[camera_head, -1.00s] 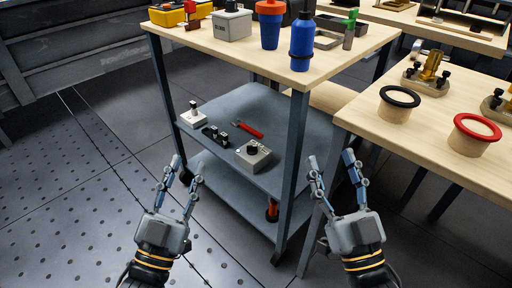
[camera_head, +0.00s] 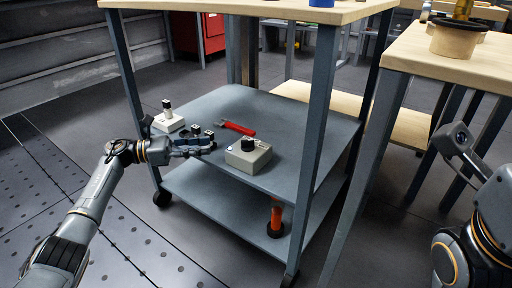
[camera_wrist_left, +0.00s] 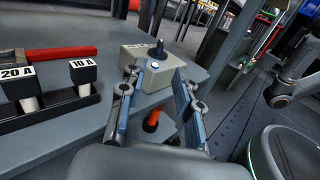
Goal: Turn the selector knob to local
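The selector box (camera_head: 241,160) is a pale box with a black knob (camera_head: 248,145) on top, on the cart's middle shelf. My left gripper (camera_head: 212,146) reaches in from the left, just left of the box, over the shelf. In the left wrist view the gripper (camera_wrist_left: 155,78) is open, with its two fingers apart and nothing between them. The box (camera_wrist_left: 135,56) lies just beyond the fingertips, with its black knob (camera_wrist_left: 158,48) and a small white button showing. The fingers appear apart from the knob, whose position marks I cannot read.
A fuse rack (camera_wrist_left: 55,108) with 20 A and 10 A blocks and a red wrench (camera_head: 238,128) lie near the box. Cart posts (camera_head: 318,110) and the tabletop (camera_head: 230,8) frame the shelf.

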